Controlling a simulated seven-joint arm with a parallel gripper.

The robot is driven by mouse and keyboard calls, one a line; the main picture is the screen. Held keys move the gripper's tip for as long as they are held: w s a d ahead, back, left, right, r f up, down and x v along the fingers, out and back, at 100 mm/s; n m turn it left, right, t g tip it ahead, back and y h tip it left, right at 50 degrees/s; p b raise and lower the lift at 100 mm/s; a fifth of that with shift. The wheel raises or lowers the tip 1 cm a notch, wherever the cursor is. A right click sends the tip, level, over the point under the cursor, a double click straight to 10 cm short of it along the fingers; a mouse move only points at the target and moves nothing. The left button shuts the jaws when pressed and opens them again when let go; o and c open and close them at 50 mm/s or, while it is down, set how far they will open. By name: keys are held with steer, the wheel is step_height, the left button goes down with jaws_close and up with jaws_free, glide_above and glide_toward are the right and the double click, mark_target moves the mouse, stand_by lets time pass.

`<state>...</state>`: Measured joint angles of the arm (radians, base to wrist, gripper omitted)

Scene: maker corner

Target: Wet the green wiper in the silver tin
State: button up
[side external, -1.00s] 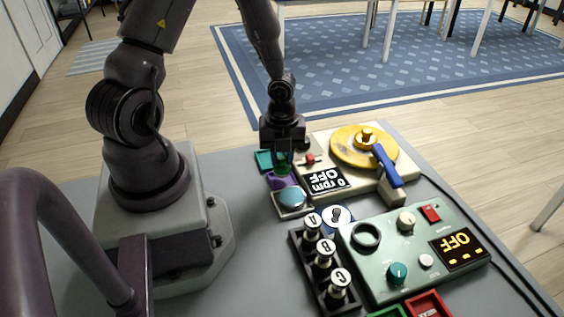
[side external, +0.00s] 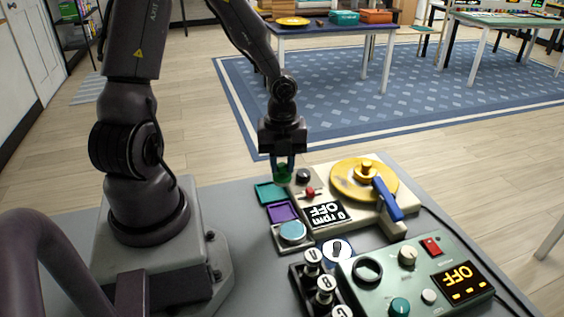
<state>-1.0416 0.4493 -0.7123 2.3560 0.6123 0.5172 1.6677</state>
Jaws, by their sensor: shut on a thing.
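My gripper (side external: 284,165) points down and is shut on the green wiper (side external: 284,174), a small dark green piece between its fingertips. The gripper holds it above the back end of the row of small trays, near the left edge of the cream machine. The silver tin (side external: 292,231) appears to be the small grey holder with a round light-blue top at the front of that row. The wiper is behind it in the picture and apart from it. Part of the wiper is hidden by the fingers.
A teal tray (side external: 268,192) and a purple tray (side external: 282,211) stand behind the tin. The cream machine (side external: 325,213) with a yellow disc (side external: 364,180) and blue arm is right. A green control box (side external: 415,273) and lettered posts (side external: 325,284) stand in front.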

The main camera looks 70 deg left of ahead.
steer(key=d+f+m, duration=0.1)
steer(key=d+m, duration=0.7)
steer(key=m, duration=0.1)
steer(key=shift+a+f, duration=0.15)
steer(key=shift+f, duration=1.3)
steer(key=shift+a+f, duration=0.15)
steer(key=shift+f, duration=1.3)
steer(key=shift+f, duration=0.6)
step_height(320, 180, up, 7)
stand_by(0.6)
